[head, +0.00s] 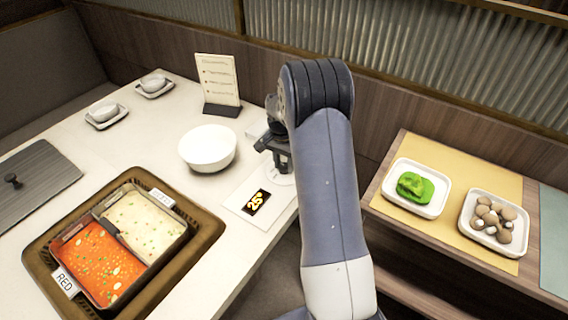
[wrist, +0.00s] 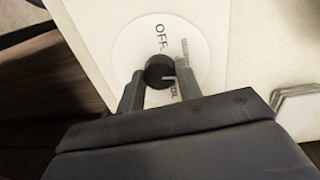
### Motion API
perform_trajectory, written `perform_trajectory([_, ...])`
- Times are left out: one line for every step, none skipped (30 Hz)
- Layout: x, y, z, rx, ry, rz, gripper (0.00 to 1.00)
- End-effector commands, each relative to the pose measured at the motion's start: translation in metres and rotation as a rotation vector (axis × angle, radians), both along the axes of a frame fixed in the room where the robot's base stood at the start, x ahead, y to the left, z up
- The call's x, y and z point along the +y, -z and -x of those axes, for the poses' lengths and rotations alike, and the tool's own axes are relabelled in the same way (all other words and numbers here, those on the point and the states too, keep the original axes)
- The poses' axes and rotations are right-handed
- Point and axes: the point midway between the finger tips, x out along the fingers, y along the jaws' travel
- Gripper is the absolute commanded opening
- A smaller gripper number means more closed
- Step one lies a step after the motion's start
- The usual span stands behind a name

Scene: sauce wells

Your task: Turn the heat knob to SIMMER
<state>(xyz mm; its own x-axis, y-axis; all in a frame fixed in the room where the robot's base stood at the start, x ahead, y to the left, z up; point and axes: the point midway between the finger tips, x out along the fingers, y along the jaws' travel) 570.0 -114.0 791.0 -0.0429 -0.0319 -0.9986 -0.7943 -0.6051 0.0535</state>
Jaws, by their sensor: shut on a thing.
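The heat knob (wrist: 158,68) is a small dark round knob on a white dial disc (wrist: 128,45) in the wrist view. The word OFF is readable on the disc above the knob. Other lettering below and right of the knob is partly hidden, and I cannot read SIMMER. My gripper (wrist: 160,82) has one finger on each side of the knob and is shut on it. In the head view my gripper (head: 275,148) is over the table's right edge, and the arm hides the knob. Part of the dial disc (head: 284,180) shows below the gripper.
A white bowl (head: 207,148) stands close by, with a menu stand (head: 219,85) behind. A two-part soup pot (head: 192,258) is at the front left. A side shelf (head: 385,210) holds food dishes on the right.

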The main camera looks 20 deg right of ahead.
Motion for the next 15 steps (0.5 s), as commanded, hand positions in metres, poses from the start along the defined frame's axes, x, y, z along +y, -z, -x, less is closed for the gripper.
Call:
perform_trajectory([-0.0003, -0.0004, -0.0005, -0.001, 0.036, 0.0, 0.11])
perform_trajectory([-0.0002, -0.0004, -0.0006, -0.001, 0.059, 0.0, 0.11])
perform_trajectory([-0.0003, -0.0004, -0.0006, -0.002, 0.088, 0.001, 0.11])
perform_trajectory([-0.0004, -0.0004, -0.0007, -0.001, 0.108, 0.0, 0.11])
perform_trajectory([-0.0004, -0.0004, -0.0007, -0.002, 0.129, 0.001, 0.11])
perform_trajectory([-0.0004, -0.0004, -0.0007, -0.001, 0.152, 0.0, 0.11])
perform_trajectory([-0.0004, -0.0004, -0.0007, -0.001, 0.17, 0.0, 0.11])
perform_trajectory([-0.0004, -0.0005, -0.0007, -0.002, 0.186, 0.001, 0.11])
perform_trajectory([-0.0006, -0.0005, -0.0007, -0.002, 0.205, 0.001, 0.11])
perform_trajectory([-0.0006, -0.0005, -0.0007, -0.002, 0.219, 0.001, 0.11])
perform_trajectory([-0.0006, -0.0005, -0.0007, -0.002, 0.232, 0.001, 0.11])
perform_trajectory([-0.0007, -0.0005, -0.0008, -0.001, 0.246, 0.0, 0.11])
perform_trajectory([-0.0007, -0.0006, -0.0008, -0.002, 0.256, 0.001, 0.11])
perform_trajectory([-0.0007, -0.0006, -0.0008, -0.001, 0.265, 0.0, 0.11])
perform_trajectory([-0.0007, -0.0006, -0.0008, -0.002, 0.275, 0.001, 0.11])
